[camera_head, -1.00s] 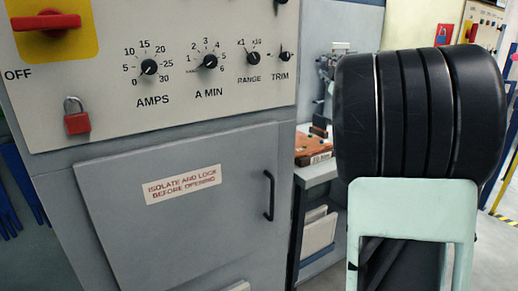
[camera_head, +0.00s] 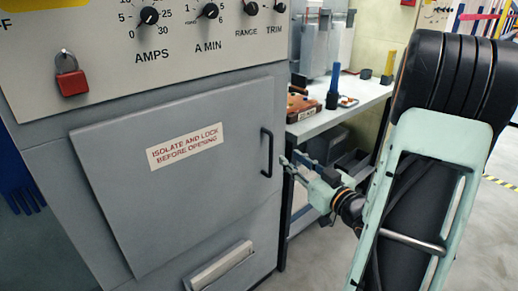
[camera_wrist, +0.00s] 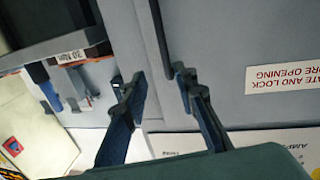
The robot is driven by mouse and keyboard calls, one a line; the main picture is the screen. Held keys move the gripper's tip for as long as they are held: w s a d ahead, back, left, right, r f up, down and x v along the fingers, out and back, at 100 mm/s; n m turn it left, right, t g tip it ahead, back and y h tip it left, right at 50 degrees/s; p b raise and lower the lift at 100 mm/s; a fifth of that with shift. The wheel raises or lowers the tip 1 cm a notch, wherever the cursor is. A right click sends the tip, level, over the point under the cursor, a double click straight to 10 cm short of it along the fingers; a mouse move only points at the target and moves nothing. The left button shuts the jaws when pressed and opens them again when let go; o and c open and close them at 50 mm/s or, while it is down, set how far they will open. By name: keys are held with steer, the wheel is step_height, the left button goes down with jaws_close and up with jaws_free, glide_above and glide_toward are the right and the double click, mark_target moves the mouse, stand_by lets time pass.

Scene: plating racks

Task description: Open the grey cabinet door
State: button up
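The grey cabinet door (camera_head: 190,205) is shut flush in the cabinet front, with a red-lettered label (camera_head: 188,147) on it. Its black vertical bar handle (camera_head: 267,152) is near the door's right edge. My gripper (camera_head: 289,167) is just right of the handle's lower part in the head view. In the wrist view my gripper (camera_wrist: 159,80) is open, its fingers apart. The handle (camera_wrist: 158,32) shows there as a dark bar, one end between the fingertips in the picture. I cannot tell whether the fingers reach around it, and no grip shows.
Above the door is a control panel (camera_head: 160,52) with knobs and a red padlock (camera_head: 70,73). A white workbench (camera_head: 345,108) with tools stands to the right behind the cabinet. Floor at lower right is clear.

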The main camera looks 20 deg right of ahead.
mark_target(272, 147)
steer(key=shift+m, duration=0.3)
steer(key=w, duration=0.3)
steer(key=w+a, duration=0.1)
steer(key=w, duration=0.2)
steer(key=w+a+b, duration=0.1)
steer(key=w, duration=0.3)
steer(key=shift+a, duration=0.2)
steer(key=shift+s, duration=0.1)
jaws_close()
